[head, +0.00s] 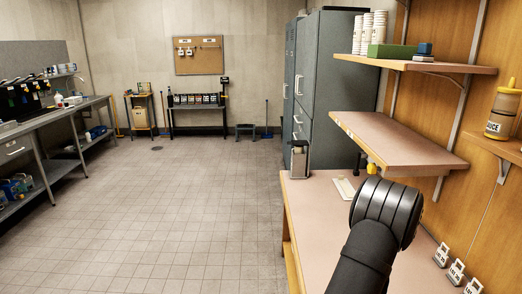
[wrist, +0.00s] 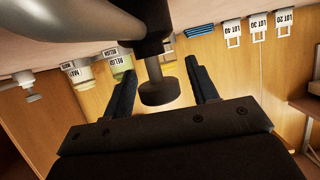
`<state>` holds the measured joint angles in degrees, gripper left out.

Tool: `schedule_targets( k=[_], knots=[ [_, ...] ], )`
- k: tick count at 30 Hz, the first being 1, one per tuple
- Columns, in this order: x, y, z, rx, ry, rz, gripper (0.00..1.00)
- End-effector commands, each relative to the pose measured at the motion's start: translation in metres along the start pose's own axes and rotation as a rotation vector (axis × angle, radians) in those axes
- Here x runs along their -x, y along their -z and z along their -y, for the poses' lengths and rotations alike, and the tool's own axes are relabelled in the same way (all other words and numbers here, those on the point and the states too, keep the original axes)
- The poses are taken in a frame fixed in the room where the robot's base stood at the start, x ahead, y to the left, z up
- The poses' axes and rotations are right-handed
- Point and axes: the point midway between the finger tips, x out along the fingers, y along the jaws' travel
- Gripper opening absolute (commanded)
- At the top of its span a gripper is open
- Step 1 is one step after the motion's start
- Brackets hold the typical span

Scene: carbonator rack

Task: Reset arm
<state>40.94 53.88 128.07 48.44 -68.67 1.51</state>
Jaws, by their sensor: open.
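My gripper (wrist: 163,82) shows in the wrist view with its two dark fingers apart. A dark post with a round knob-like end (wrist: 160,92) shows between the fingers. I cannot tell whether it touches them or lies beyond them. A thick grey rounded part (wrist: 85,22) leads to it from the upper left. In the head view my black arm reaches over the workbench (head: 312,215) at the right, and my fingers are hidden.
A low shelf (head: 400,142) and upper shelf (head: 420,66) overhang the bench. A sauce bottle (head: 502,112) stands at right. Labelled containers (wrist: 117,64) and lot tags (wrist: 258,28) show in the wrist view. Grey lockers (head: 325,90) stand behind. The tiled floor (head: 185,215) is clear.

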Motion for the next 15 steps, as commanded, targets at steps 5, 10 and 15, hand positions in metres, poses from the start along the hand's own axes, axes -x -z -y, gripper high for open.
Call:
schedule_targets(
  k=[5,10,15],
  knots=[
    [0.017,0.002,0.001,0.001,0.004,0.0,0.54],
    [0.04,0.002,0.002,0.001,0.005,0.0,0.54],
    [0.062,0.002,0.002,0.002,0.004,-0.001,0.54]
  ],
)
